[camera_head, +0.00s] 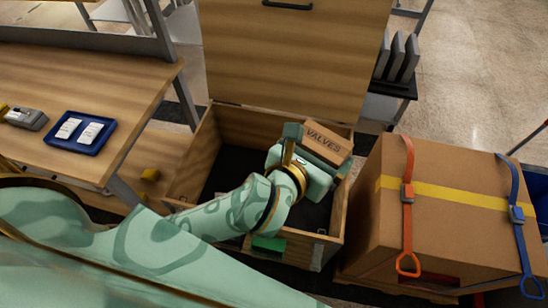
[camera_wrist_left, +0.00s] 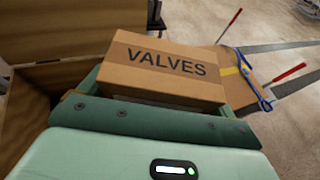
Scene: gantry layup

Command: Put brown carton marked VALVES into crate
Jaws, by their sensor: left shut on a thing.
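The brown carton marked VALVES (camera_head: 326,138) is in my left gripper (camera_head: 316,150), above the right part of the open wooden crate (camera_head: 186,176). In the left wrist view the carton (camera_wrist_left: 165,66) sits between the green jaws of the gripper (camera_wrist_left: 150,105), its lettering facing up. The crate's wooden wall (camera_wrist_left: 25,115) shows at the left of that view. The crate has a dark floor, partly hidden by my left arm. Its lid (camera_head: 290,60) stands raised at the back. My right gripper is not in view.
A large carton (camera_head: 440,225) with yellow tape and orange and blue straps stands close to the right of the crate. A wooden workbench (camera_head: 75,80) with a blue tray (camera_head: 80,133) is at the left. A dark shelf with grey binders (camera_head: 398,58) stands behind right.

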